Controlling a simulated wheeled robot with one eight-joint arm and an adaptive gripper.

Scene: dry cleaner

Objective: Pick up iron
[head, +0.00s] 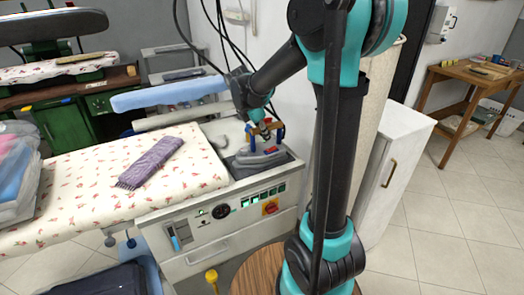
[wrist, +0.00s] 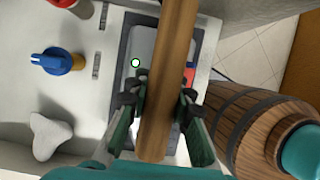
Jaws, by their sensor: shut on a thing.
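The iron (head: 258,158) is grey, with a brown handle and some red and blue on it. It is at the dark recessed rest at the right end of the ironing station. I cannot tell whether it touches the rest. My gripper (head: 264,130) is above the iron, at its handle. In the wrist view the wooden handle (wrist: 168,75) runs between the two fingers of my gripper (wrist: 160,100), which are shut on it. The grey iron body (wrist: 147,42) shows below the handle, partly hidden by it and the fingers.
The station's control panel (head: 238,208) faces front. A folded purple cloth (head: 152,162) lies on the flowered ironing board (head: 75,180). A white cabinet (head: 393,175) stands right of my arm. A blue knob (wrist: 52,60) and a barrel-like wooden thing (wrist: 245,120) flank the rest.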

